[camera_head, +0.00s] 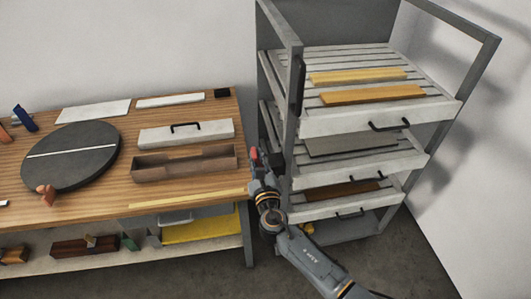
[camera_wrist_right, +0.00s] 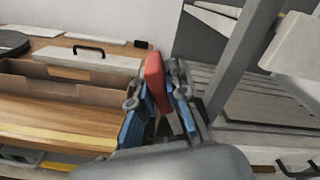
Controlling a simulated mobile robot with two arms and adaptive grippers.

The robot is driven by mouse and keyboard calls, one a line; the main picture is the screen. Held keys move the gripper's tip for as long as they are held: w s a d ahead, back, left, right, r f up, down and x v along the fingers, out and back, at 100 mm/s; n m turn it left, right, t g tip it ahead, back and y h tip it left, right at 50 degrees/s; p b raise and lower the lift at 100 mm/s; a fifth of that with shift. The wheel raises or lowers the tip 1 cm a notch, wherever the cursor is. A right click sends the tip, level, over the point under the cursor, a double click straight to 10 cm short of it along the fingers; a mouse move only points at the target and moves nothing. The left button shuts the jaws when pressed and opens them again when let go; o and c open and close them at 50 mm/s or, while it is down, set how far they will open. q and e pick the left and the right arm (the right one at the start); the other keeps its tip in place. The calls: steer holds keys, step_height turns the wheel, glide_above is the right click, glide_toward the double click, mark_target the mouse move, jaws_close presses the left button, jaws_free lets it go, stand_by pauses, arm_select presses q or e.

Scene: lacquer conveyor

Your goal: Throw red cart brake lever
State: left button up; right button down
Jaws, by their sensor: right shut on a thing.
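The red brake lever (camera_wrist_right: 154,76) stands between the blue-padded fingers of my right gripper (camera_wrist_right: 160,105) in the right wrist view. My right gripper is shut on it. In the head view the lever (camera_head: 253,153) shows as a small red tip at my right gripper (camera_head: 263,170), beside the cart's near left post. The lever's lower end is hidden by the gripper. The cart (camera_head: 297,90) is a grey frame with several pale slatted trays. My left gripper is not in view.
A wooden workbench (camera_head: 90,207) stands left of the cart, with a dark round turntable (camera_head: 70,165), an open brown box (camera_head: 185,173) and a white lid (camera_head: 188,137). Yellow boards (camera_head: 372,96) lie on the cart's top tray. A white wall is close on the right.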

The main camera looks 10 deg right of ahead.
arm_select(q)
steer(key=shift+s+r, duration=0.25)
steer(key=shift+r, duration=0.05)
arm_select(e)
steer(key=shift+a+f+n, duration=0.45)
steer(key=shift+a+n, duration=0.2)
steer(key=shift+n, duration=0.15)
steer(key=c, duration=1.3)
jaws_free()
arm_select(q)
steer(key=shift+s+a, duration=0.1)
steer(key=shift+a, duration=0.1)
arm_select(e)
steer(key=shift+s, duration=0.15)
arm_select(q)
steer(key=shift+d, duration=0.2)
arm_select(e)
steer(key=s, duration=1.1)
steer(key=shift+s+d, duration=0.15)
steer(key=shift+s, duration=0.25)
steer(key=shift+f, duration=0.15)
